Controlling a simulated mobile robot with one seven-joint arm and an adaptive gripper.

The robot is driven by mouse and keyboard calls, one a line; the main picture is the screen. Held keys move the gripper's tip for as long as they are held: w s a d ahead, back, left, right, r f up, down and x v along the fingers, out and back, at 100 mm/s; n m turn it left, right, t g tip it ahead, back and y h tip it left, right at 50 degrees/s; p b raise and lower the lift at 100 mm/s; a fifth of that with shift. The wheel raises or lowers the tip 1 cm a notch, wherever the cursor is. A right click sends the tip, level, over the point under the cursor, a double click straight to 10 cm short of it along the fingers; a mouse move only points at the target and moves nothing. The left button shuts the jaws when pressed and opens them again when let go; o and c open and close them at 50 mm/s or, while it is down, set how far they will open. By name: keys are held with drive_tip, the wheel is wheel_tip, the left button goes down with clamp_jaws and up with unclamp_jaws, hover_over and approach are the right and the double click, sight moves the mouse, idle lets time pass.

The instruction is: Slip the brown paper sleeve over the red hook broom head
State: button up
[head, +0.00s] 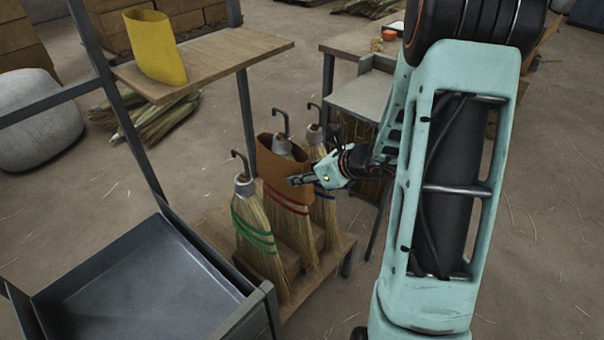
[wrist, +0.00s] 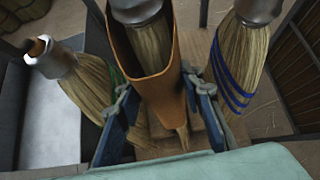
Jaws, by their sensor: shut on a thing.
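The brown paper sleeve (head: 283,172) is around the upper part of the red-banded hook broom (head: 291,222), the middle one on the stand. Its metal collar and dark hook (head: 281,122) rise above the sleeve's open top. Red bands show near the sleeve's lower edge. In the wrist view the sleeve (wrist: 166,88) surrounds the broom's bristles (wrist: 151,48). My gripper (head: 304,180) is shut on the sleeve from the right. In the wrist view its fingers flank the sleeve. How far down the sleeve reaches behind is hidden.
A green-banded broom (head: 256,236) stands close on the left and a blue-banded broom (head: 325,212) close on the right, on a wooden stand (head: 338,244). A yellow sleeve (head: 155,46) stands on a wooden shelf (head: 222,55). A grey metal tray (head: 140,284) is front left.

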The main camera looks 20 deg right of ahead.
sight(303, 209)
drive_tip(key=shift+f+b, duration=0.95)
drive_tip(key=shift+f, duration=0.2)
drive_tip(key=shift+f+b, duration=5.25)
drive_tip(key=shift+f, duration=0.1)
drive_tip(key=shift+f+b, duration=0.8)
drive_tip(key=shift+b, duration=0.05)
drive_tip(key=o, duration=1)
drive_tip(key=shift+d, duration=0.1)
